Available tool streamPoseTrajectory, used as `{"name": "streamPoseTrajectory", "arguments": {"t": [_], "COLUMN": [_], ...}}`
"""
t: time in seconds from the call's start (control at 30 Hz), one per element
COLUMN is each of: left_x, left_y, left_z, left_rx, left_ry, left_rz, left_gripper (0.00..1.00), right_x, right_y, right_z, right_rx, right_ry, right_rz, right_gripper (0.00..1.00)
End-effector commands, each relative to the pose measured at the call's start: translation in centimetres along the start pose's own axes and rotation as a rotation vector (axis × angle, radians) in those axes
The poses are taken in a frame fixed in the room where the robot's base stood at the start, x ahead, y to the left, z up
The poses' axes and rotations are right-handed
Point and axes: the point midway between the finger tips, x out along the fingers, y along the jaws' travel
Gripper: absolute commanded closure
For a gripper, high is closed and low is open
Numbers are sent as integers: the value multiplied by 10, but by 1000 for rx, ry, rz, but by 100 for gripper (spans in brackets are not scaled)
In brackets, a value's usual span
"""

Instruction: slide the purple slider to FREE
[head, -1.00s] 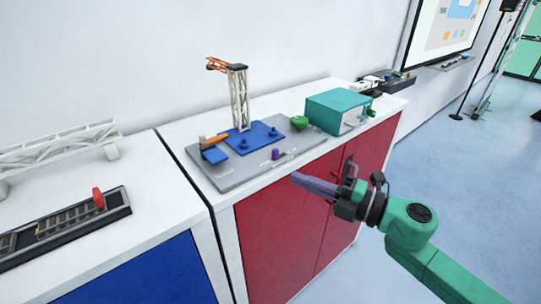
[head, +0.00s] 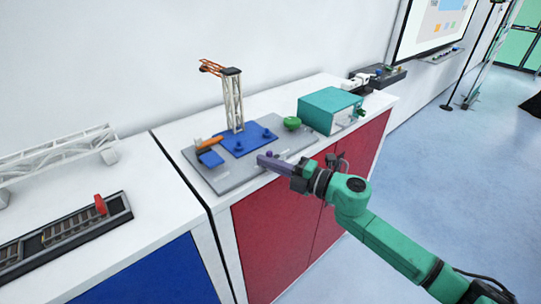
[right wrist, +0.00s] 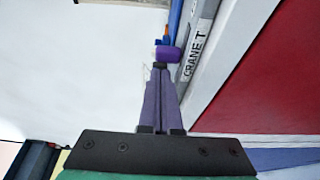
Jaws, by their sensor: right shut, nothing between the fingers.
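The purple slider (right wrist: 167,54) is a small rounded knob on the grey crane board. In the right wrist view it lies just beyond my fingertips, slightly to their right. In the head view it is largely hidden by my right gripper (head: 262,160), whose purple-grey fingers are closed together and empty at the board's front edge. The right gripper also shows in the wrist view (right wrist: 160,68); I cannot tell whether it touches the slider. The FREE mark is not readable. My left gripper is not in view.
The grey board (head: 236,181) carries a crane tower (head: 233,101) on a blue base, an orange-and-blue part (head: 210,151) and a green knob (head: 292,123). A teal box (head: 330,110) stands to the right. A track piece (head: 66,232) lies on the left cabinet.

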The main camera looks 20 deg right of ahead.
Motion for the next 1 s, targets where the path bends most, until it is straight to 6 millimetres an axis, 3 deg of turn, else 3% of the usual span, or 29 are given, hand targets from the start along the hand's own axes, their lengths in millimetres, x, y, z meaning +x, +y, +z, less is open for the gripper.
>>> {"name": "streamPoseTrajectory", "arguments": {"t": [0.43,0.7,1.0], "left_x": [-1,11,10], "left_y": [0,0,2], "left_z": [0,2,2], "left_rx": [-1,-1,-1], "left_ry": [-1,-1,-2], "left_rz": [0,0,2], "left_gripper": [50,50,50], "right_x": [-4,-14,-14], "right_y": [0,-1,0], "right_z": [10,38,38], "right_rx": [1,-1,1], "right_ry": [0,-1,-2], "right_rz": [2,1,2], "right_gripper": [100,100,100]}}
